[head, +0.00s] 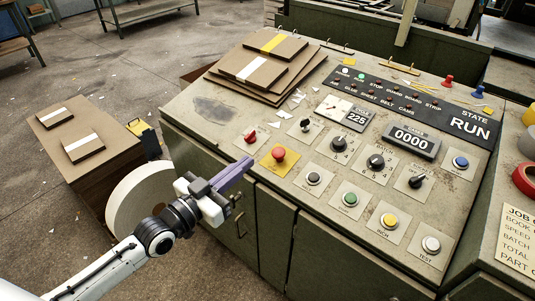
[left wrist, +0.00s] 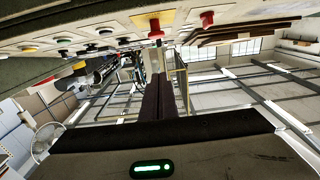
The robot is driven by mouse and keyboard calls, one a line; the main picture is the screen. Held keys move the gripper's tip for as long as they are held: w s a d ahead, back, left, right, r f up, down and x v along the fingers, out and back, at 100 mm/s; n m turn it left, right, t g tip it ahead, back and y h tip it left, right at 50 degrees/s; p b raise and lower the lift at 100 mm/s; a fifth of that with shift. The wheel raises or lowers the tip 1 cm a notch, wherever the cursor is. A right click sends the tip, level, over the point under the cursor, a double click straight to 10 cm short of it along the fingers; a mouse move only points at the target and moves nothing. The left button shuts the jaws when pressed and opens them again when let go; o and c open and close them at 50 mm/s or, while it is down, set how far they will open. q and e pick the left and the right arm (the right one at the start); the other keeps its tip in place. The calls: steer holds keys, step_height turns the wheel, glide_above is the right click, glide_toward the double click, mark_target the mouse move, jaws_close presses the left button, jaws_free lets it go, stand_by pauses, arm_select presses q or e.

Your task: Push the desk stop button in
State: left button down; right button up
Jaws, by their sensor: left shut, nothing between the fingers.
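The desk stop button is a red mushroom button (head: 279,154) on a yellow square plate (head: 271,164), near the front left of the sloping desk panel (head: 222,108). In the left wrist view, which looks upside down, the red button (left wrist: 155,33) hangs from its yellow plate (left wrist: 140,20) at the top, above the fingertips in the picture. My left gripper (head: 246,162) is shut and empty. Its dark fingers point toward the yellow plate from the left, by the desk's front edge. A gap shows between the fingertips (left wrist: 158,80) and the button. My right gripper is in neither view.
Several knobs and push buttons, such as a green one (head: 350,199), fill the panel to the right. Stacked boards (head: 262,68) lie behind. The state display (head: 470,123) reads RUN.

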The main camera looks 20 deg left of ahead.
arm_select(q)
glide_above(270, 170)
steer(key=s, duration=0.1)
steer(key=shift+w+f, duration=0.15)
steer(key=shift+f, duration=0.5)
steer(key=shift+w+f, duration=0.15)
steer(key=shift+f, duration=0.45)
steer(key=shift+w+d+f+b, duration=0.1)
steer(key=shift+w+f+b, duration=0.1)
steer(key=shift+f+b, duration=0.4)
steer(key=shift+f, duration=0.15)
